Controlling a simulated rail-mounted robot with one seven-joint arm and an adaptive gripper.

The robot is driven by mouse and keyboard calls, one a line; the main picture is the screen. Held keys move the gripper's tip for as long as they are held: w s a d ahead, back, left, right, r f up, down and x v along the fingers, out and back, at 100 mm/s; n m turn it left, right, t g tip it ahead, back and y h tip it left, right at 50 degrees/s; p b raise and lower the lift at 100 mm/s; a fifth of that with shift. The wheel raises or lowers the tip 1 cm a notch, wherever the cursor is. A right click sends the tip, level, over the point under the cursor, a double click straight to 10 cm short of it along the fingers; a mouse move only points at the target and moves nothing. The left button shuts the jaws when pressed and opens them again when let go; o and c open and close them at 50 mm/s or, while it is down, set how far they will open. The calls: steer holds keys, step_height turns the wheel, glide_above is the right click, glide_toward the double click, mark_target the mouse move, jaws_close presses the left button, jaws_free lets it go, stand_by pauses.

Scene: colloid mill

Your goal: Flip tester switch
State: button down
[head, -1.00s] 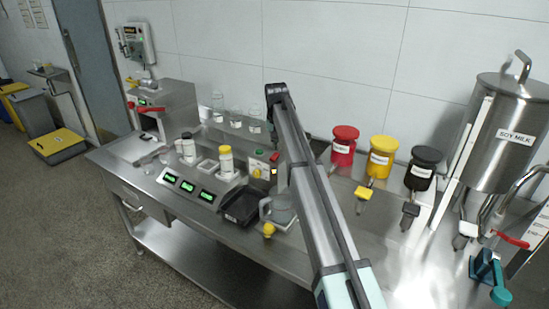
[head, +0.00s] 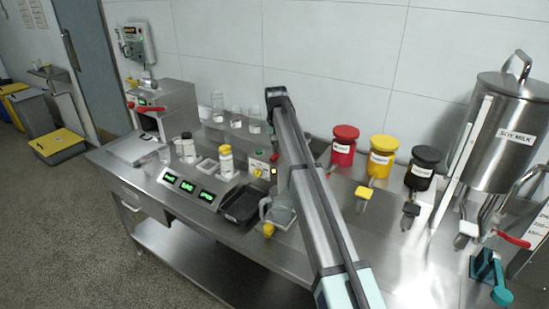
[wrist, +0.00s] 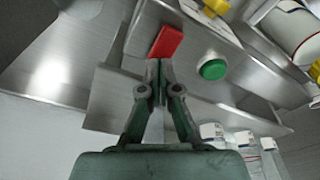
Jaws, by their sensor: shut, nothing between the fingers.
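The tester is a small metal box (head: 259,167) on the bench, with a green button and a red switch. In the wrist view the red switch (wrist: 166,42) is a flat red tab on a metal face, with the round green button (wrist: 212,69) to its right. My gripper (wrist: 158,66) is shut and empty. Its fingertips are right by the lower end of the red tab; I cannot tell whether they touch it. In the head view my arm hides the gripper.
Labelled jars (head: 226,158) and a display panel (head: 187,187) stand left of the box. Red (head: 344,145), yellow (head: 382,157) and black (head: 423,167) containers stand to the right.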

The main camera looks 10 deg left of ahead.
mark_target(276, 154)
steer(key=shift+f, duration=0.75)
stand_by(0.3)
steer(key=shift+s+r, duration=0.1)
steer(key=shift+r+p, duration=1.6)
steer(key=shift+r, duration=1.85)
